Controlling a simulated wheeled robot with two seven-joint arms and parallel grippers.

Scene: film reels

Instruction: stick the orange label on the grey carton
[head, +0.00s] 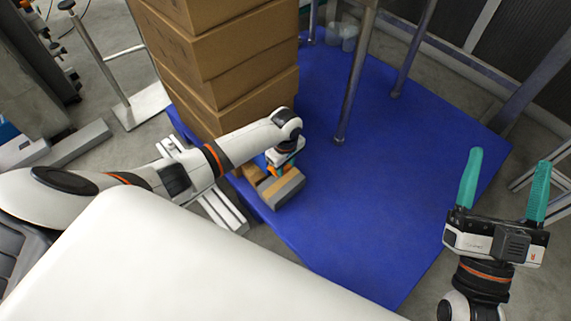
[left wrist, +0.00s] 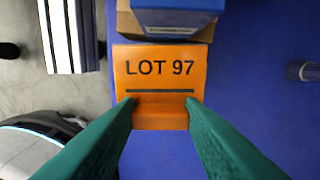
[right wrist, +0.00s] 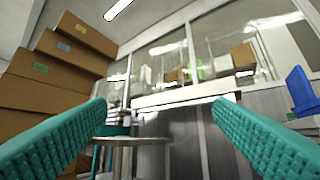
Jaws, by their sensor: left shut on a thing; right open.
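My left gripper (left wrist: 160,106) is shut on the orange label (left wrist: 160,64), which reads LOT 97 and is held by its lower part between the fingertips. In the head view a bit of orange (head: 287,169) shows under the left wrist, right by a small carton (head: 288,191) with a grey top and a tan strip. I cannot tell whether label and carton touch. The carton does not show clearly in the left wrist view, where the label and fingers cover the middle. My right gripper (head: 507,190) is open and empty, off to the right.
Tall stacked brown boxes (head: 225,55) stand behind the left arm. A blue box (left wrist: 175,18) and brown cardboard lie beside the label. The blue mat (head: 370,190) is mostly bare to the right. Metal table legs (head: 353,85) rise at the back. A round stool (right wrist: 132,141) shows in the right wrist view.

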